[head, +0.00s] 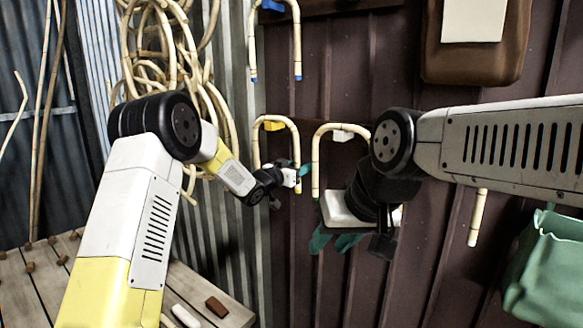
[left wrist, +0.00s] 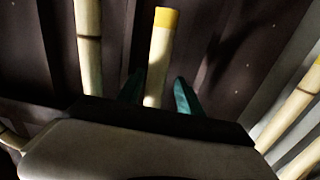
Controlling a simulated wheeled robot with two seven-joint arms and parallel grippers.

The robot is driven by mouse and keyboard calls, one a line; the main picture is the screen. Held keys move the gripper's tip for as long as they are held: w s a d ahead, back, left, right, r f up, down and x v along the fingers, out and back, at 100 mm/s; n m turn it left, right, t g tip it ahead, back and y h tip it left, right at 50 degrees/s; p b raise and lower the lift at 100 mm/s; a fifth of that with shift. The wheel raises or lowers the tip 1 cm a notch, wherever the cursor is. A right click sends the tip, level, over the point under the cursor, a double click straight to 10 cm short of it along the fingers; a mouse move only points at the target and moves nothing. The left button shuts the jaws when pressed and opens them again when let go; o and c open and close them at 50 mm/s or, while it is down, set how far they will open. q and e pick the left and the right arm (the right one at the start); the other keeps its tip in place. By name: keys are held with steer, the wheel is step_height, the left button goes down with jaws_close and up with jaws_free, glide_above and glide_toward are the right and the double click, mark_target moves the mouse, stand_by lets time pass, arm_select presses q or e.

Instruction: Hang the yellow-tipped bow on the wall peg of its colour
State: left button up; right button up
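The yellow-tipped bow (head: 256,150) is an upside-down U of pale rattan. Its arch lies over the yellow wall peg (head: 273,126), and its legs point down. In the left wrist view, one leg with a yellow tip (left wrist: 166,18) stands between the teal fingers. My left gripper (head: 294,172) is at the bow's right leg. Its fingers are apart on either side of that leg, with a gap showing on the right (left wrist: 160,92). My right gripper (head: 334,241) is lower, below the neighbouring bow; its teal fingers look spread and empty.
A second bow (head: 316,165) hangs at the white peg (head: 342,135), partly behind my right arm. A blue-tipped bow (head: 297,45) hangs above. Coiled rattan (head: 150,60) is at left, a brown case (head: 475,65) at upper right, a green bin (head: 550,265) at lower right.

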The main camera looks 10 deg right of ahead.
arm_select(q)
steer(key=v, duration=0.7)
steer(key=shift+s+a, duration=0.3)
steer(key=shift+a, duration=0.1)
steer(key=v, duration=0.8)
steer(key=shift+s+a, duration=0.2)
steer(key=shift+s, duration=0.2)
steer(key=shift+r, duration=0.1)
stand_by(0.3)
